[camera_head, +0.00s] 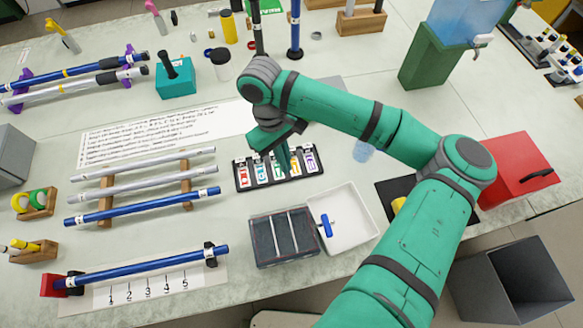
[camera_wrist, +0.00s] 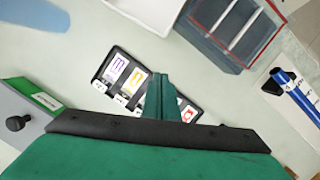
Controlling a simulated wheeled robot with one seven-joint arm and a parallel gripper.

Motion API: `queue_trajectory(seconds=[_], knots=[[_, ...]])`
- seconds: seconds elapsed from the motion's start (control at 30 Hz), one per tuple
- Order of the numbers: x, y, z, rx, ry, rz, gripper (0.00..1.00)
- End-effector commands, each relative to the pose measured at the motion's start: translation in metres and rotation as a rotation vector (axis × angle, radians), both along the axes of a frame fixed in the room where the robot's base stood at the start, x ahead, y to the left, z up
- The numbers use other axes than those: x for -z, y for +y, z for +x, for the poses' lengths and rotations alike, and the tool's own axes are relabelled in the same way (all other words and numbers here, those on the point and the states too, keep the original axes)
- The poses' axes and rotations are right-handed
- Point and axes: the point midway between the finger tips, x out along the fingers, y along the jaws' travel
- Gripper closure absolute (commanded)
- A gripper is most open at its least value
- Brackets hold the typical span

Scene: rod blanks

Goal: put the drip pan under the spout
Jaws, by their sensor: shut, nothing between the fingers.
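A blue water tank (camera_head: 468,15) stands on a green stand (camera_head: 432,62) at the back right. Its pale spout (camera_head: 483,41) sticks out to the right, above bare table. I cannot tell for sure which thing is the drip pan. A shallow white tray (camera_head: 352,228) at the table's front holds a blue-handled item; its edge shows in the wrist view (camera_wrist: 150,14). A flat pale-blue shape (camera_head: 364,149) lies partly behind my arm, also in the wrist view (camera_wrist: 36,14). My gripper (camera_head: 285,158) is shut and empty above the card rack, with its fingers (camera_wrist: 160,97) pointing down.
The black card rack (camera_head: 241,181) lies below my gripper. A dark divided bin (camera_head: 283,262) adjoins the white tray. A red box (camera_head: 517,165) stands right of my arm. Rods on wooden supports (camera_head: 145,190) lie left. A green-and-grey knobbed box (camera_wrist: 30,108) is near my gripper.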

Motion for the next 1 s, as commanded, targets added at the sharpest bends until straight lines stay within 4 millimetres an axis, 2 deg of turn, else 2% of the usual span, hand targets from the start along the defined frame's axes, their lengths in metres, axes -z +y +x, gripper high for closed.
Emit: queue_trajectory(seconds=[0.27, 0.47, 0.7, 1.0], knots=[[0.049, -0.005, -0.009, -0.008, 0.001, 0.000, 1.00], [0.084, -0.017, -0.015, 0.004, -0.001, 0.001, 1.00], [0.082, -0.042, -0.035, 0.008, -0.003, 0.002, 1.00], [0.082, -0.047, -0.041, 0.007, -0.003, 0.002, 1.00]])
